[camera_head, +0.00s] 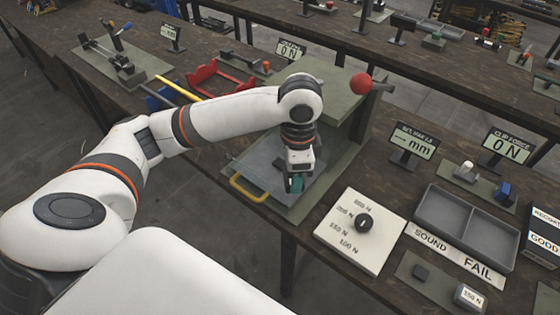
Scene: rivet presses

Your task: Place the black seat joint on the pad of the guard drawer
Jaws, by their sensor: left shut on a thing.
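My left arm reaches in from the left, and my left gripper (295,184) points down over the front right part of the guard drawer (262,172). The drawer is pulled out from the green press (336,92); it has clear panels and a yellow handle (248,190) at its front. My left gripper is shut on a small dark and teal piece (297,186), mostly hidden by the fingers. I cannot tell whether this is the black seat joint, or whether it touches the drawer. The pad is not clearly visible. My right gripper is not in view.
A red ball (361,84) sticks out beside the press. A red rack (222,77) stands behind my forearm.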

